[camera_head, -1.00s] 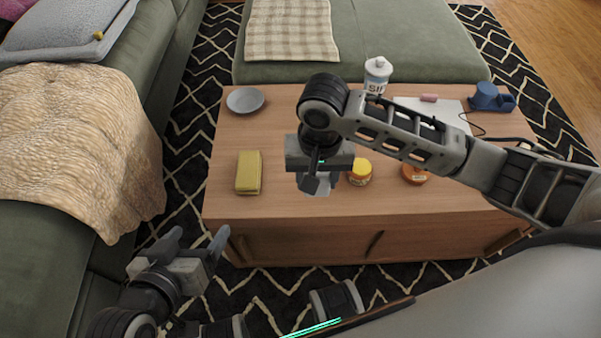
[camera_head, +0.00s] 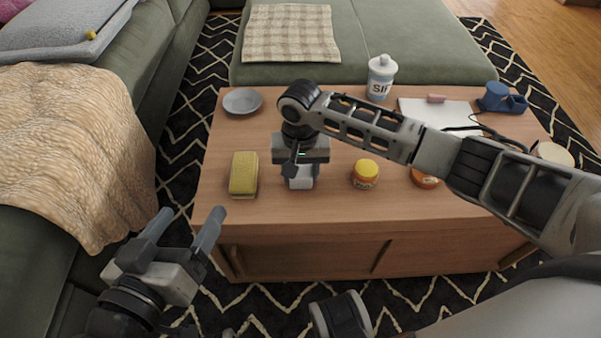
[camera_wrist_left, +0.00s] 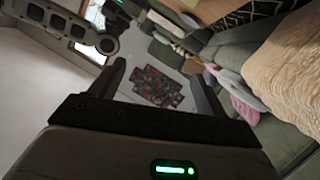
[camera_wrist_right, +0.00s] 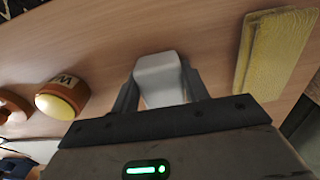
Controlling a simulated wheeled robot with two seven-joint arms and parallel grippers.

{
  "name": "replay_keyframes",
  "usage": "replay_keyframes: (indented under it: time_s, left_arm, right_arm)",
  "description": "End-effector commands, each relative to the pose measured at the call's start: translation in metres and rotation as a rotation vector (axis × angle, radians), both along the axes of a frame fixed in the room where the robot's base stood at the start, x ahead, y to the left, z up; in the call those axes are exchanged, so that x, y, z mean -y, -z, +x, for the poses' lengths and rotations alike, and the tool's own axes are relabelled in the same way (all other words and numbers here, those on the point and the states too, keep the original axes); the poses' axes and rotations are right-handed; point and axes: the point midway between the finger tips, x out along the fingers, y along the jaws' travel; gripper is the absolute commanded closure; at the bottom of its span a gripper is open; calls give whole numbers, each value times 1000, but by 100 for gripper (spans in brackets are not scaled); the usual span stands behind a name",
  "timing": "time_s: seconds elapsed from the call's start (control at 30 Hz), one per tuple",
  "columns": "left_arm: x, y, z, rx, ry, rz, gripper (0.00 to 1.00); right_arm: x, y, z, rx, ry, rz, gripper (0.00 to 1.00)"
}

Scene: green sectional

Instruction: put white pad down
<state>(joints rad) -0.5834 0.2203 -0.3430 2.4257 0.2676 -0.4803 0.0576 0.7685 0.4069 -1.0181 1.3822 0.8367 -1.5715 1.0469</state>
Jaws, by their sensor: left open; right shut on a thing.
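The white pad (camera_wrist_right: 160,78) is a small white block between the fingers of my right gripper (camera_wrist_right: 162,92) in the right wrist view. In the head view my right gripper (camera_head: 300,172) points down over the wooden table (camera_head: 330,208), shut on the white pad (camera_head: 301,183). The pad is low over the tabletop; I cannot tell whether it touches. My left gripper (camera_head: 182,232) is open and empty, in front of the table's left end. It also shows in the left wrist view (camera_wrist_left: 160,75).
A yellow sponge-like block (camera_head: 243,174) lies left of the right gripper. A yellow-lidded jar (camera_head: 365,173) stands to its right, with an orange jar (camera_head: 425,177) beyond. A grey plate (camera_head: 242,100), white bottle (camera_head: 381,77) and blue object (camera_head: 502,98) stand farther back.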

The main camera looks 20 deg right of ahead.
Motion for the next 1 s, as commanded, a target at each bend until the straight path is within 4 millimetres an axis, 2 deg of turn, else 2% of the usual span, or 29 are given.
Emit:
replay_keyframes:
  time_s: [0.27, 0.3, 0.37, 0.7, 0.87, 1.0]
  left_arm:
    - [0, -3, 0, 2, -1, 5, 24]
    - [-1, -2, 0, 3, -1, 7, 24]
    - [-1, -2, 0, 3, -1, 7, 24]
    - [0, 1, 0, 1, -1, 4, 24]
    - [-2, -10, 1, 6, -5, 38, 24]
    - [-7, 4, -5, -34, -4, 120, 24]
  right_arm:
    - [-1, 1, 0, 1, 0, 2, 73]
    - [-1, 1, 0, 2, -1, 2, 47]
    - [-1, 1, 0, 2, -1, 2, 33]
    - [0, -2, 0, 2, -1, 0, 33]
    - [-1, -28, 0, 2, -1, 1, 33]
    - [-1, -60, 1, 4, -1, 2, 33]
